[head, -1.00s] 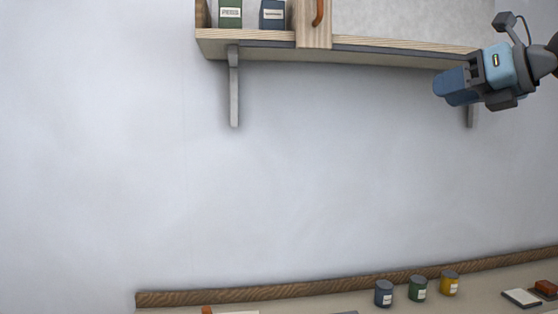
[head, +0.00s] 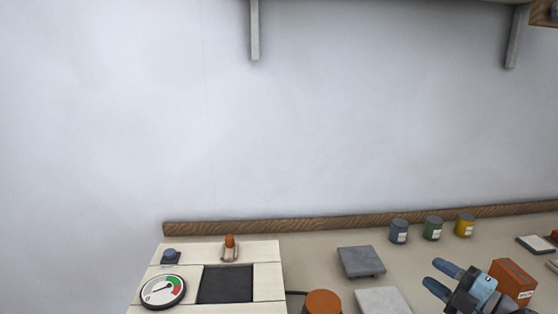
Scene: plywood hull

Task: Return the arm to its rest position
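My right gripper (head: 432,274) is at the lower right of the head view, low over the worktop. Its two blue fingers point left and stand apart with nothing between them. My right arm is mostly cut off by the bottom edge. An orange box (head: 513,276) with a white label shows just right of the gripper; I cannot tell whether they touch. My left gripper and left arm are not in view.
The worktop (head: 315,252) holds a panel with a gauge (head: 162,291) and an orange-tipped switch (head: 230,246), a grey block (head: 361,261), an orange round thing (head: 322,302), and blue (head: 399,231), green (head: 432,228) and yellow (head: 464,225) cans. A shelf bracket (head: 255,30) hangs above.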

